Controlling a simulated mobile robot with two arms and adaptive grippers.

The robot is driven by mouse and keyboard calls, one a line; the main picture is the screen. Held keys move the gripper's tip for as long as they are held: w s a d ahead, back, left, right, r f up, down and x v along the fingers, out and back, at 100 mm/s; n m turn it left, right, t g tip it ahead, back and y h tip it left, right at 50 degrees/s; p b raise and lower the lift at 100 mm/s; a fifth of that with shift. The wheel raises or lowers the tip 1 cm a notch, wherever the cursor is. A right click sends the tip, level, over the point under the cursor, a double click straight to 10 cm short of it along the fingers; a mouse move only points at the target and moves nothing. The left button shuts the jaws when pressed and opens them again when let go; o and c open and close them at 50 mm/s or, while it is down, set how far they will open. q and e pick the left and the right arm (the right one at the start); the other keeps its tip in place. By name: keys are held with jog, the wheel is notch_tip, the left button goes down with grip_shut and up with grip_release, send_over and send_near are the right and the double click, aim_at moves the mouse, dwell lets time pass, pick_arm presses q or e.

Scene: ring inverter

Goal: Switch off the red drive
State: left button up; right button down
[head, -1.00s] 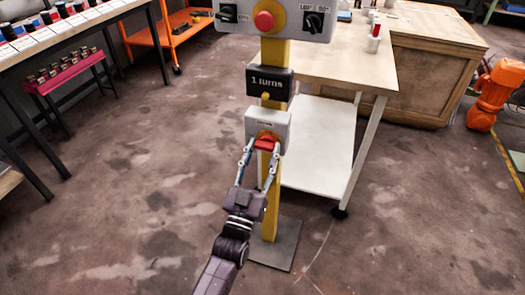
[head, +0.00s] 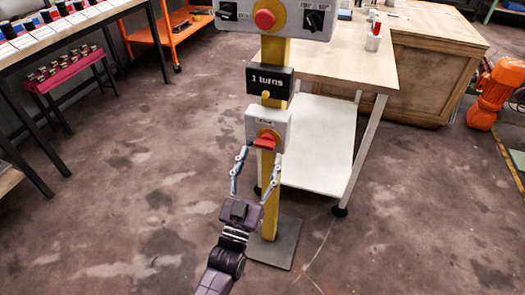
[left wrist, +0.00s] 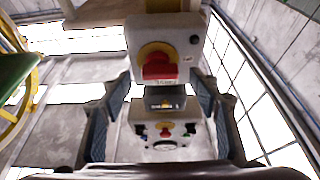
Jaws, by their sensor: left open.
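A small grey switch box (head: 281,121) is mounted on the yellow post (head: 269,203). On its front is a red handle (head: 265,143) over a yellow disc; the handle looks roughly crosswise, its exact angle hard to tell. My left gripper (head: 260,155) is open and empty, its fingers just below and in front of the handle, apart from it. In the left wrist view, the red handle (left wrist: 160,68) shows above and beyond the spread fingers (left wrist: 160,100). My right gripper is not in view.
A sign reading "1 turns" (head: 269,83) and a panel with a red button (head: 265,19) and black knobs are higher on the post. A wooden-topped table (head: 345,68) stands behind. A red rack (head: 68,72) is at left. The floor left of the post is clear.

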pick_arm(q)
jog(key=v, duration=0.9)
